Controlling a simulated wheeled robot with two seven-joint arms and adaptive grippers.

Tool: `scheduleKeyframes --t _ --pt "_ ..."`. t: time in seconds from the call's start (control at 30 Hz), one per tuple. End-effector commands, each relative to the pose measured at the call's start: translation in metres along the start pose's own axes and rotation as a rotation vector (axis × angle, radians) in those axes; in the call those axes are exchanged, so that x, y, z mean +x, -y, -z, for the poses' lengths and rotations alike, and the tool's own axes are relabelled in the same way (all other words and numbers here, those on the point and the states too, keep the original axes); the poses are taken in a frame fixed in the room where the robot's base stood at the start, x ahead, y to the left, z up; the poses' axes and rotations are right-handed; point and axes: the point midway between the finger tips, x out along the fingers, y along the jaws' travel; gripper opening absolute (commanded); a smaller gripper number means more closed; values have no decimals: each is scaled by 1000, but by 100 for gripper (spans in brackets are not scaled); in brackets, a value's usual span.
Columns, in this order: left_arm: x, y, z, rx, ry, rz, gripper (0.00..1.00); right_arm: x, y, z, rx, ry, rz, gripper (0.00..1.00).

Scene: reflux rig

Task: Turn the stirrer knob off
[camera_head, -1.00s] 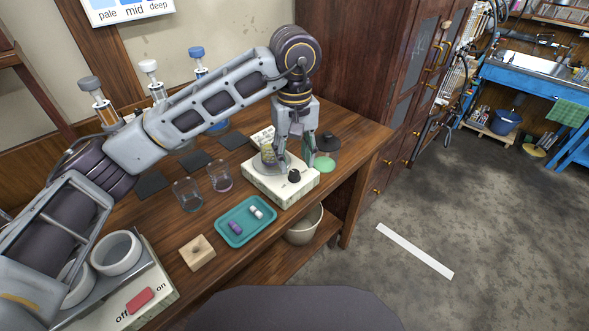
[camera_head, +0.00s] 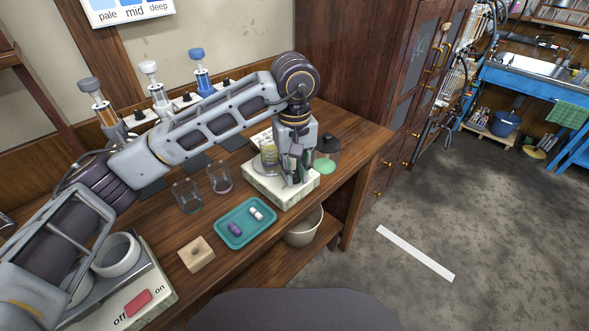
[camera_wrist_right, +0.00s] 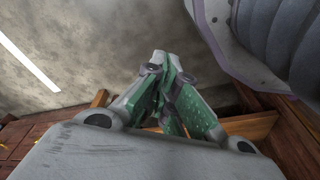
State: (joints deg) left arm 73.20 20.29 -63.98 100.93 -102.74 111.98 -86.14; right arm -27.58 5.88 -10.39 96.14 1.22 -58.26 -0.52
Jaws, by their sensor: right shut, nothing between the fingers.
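The stirrer (camera_head: 277,197) is a pale box on the wooden bench, with a small glass vessel (camera_head: 270,155) holding something yellowish on its top. My left gripper (camera_head: 297,181) points down at the stirrer's front right part, with its fingertips low around where the black knob is. The knob is hidden by the fingers, so I cannot tell its setting or whether the fingers press on it. In the right wrist view my right gripper (camera_wrist_right: 170,110) is shut and empty, with green-padded fingers together, away from the stirrer.
A teal tray (camera_head: 229,238) with two small vials lies in front of the stirrer. Two glass beakers (camera_head: 187,196) stand to the left. A dark bottle (camera_head: 328,146) and a green disc (camera_head: 324,166) are close on the right. A wooden block (camera_head: 196,254) sits at the front edge.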

Motion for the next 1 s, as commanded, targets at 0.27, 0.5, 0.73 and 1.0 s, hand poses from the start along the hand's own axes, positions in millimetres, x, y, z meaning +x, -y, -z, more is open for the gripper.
scheduleKeyframes --t 0.27,0.5,0.73,1.0 --pt "0 0 0 -2 0 -1 0 0 -2 8 0 -9 -2 0" --pt "0 0 0 -33 -1 -1 0 -4 -2 12 -1 -15 -2 0" --pt "0 0 0 -119 0 0 0 -12 2 9 -2 1 4 0" --pt "1 0 0 -289 -1 0 0 -36 9 15 -2 10 17 0"
